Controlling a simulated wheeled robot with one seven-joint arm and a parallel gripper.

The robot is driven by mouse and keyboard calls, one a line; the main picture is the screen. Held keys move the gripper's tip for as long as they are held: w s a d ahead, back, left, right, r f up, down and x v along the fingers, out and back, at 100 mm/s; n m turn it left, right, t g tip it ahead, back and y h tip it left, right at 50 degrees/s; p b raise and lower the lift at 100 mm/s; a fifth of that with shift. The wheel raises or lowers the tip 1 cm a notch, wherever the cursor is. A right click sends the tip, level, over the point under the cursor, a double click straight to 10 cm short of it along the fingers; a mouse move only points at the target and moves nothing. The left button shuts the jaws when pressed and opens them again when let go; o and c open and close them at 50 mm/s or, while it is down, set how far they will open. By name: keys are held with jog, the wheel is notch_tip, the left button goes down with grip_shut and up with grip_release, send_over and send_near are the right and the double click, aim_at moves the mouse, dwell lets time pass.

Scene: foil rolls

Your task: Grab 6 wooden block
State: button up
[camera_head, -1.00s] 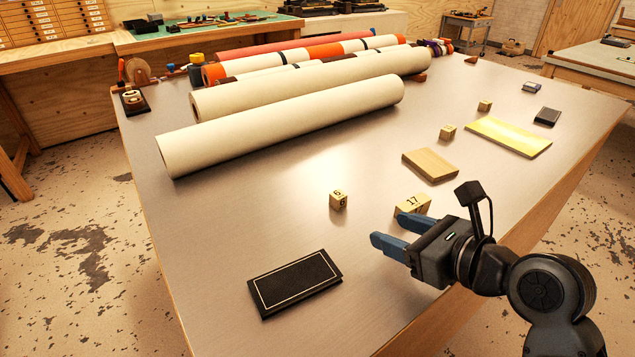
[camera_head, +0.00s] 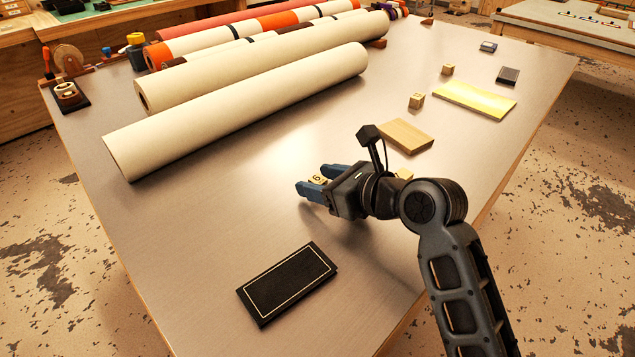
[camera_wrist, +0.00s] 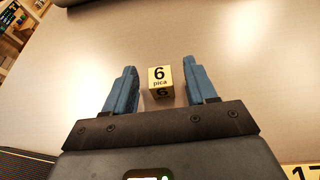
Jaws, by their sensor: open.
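The wooden block marked 6 (camera_wrist: 160,82) sits on the table between the two blue fingers of my gripper (camera_wrist: 161,85) in the wrist view. A gap shows between the block and each finger, so the jaws are open around it and not gripping. In the head view my gripper (camera_head: 312,188) is low over the table, and the 6 block (camera_head: 318,179) is partly hidden by the fingers.
A black pad (camera_head: 287,283) lies at the front. The block marked 17 (camera_wrist: 301,172) is at my gripper's right. A wooden slab (camera_head: 406,136), small blocks (camera_head: 416,101) and a yellow pad (camera_head: 475,100) lie further right. Long cream rolls (camera_head: 235,110) lie behind.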

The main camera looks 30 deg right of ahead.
jog(key=shift+w+a+f, duration=0.1)
jog(key=shift+w, duration=0.15)
jog(key=shift+c, duration=0.2)
jog(key=c, duration=1)
